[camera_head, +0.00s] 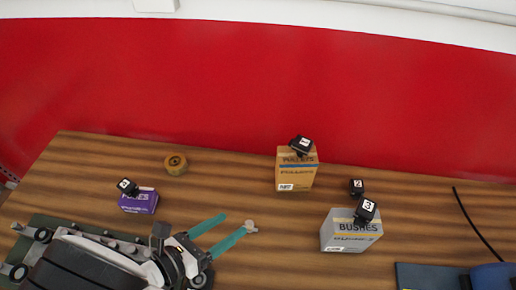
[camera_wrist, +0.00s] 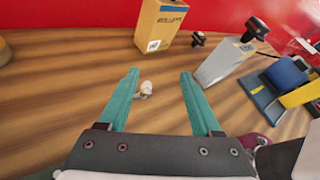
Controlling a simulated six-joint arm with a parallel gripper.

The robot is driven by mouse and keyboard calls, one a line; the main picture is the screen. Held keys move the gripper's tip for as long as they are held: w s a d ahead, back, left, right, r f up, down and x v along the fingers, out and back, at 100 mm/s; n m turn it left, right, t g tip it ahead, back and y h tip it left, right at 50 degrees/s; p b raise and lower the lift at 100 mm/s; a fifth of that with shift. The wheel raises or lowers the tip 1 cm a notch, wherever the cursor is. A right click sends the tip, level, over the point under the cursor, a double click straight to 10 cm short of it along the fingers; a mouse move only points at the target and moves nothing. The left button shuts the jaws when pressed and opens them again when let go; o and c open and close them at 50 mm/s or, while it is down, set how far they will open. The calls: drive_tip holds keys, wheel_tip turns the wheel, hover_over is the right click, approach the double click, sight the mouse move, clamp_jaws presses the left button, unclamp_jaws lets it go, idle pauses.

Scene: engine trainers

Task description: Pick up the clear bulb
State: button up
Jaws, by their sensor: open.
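The clear bulb (camera_wrist: 146,88) is a small whitish piece lying on the wooden table. In the wrist view it appears between the two teal fingers, closer to the left one. In the head view the bulb (camera_head: 251,226) shows right at the tip of the lower finger. My gripper (camera_head: 234,223) is open and empty, with its fingers spread, and it also shows in the wrist view (camera_wrist: 160,73). I cannot tell how high the fingers are above the table or whether the left one touches the bulb.
A tan box (camera_head: 297,171) with a black part on top stands at the back. A grey box (camera_head: 350,232) with black parts stands at right. A purple box (camera_head: 139,202) and a yellow-brown ring (camera_head: 176,164) lie at left. A blue tray (camera_head: 420,277) is at front right.

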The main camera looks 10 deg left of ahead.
approach(249, 225)
drive_tip(key=w+d+f, duration=0.2)
drive_tip(key=shift+w+f, duration=0.4)
drive_tip(key=x, duration=0.6)
drive_tip(key=shift+w+d, duration=0.1)
drive_tip(key=shift+w, duration=0.2)
clamp_jaws()
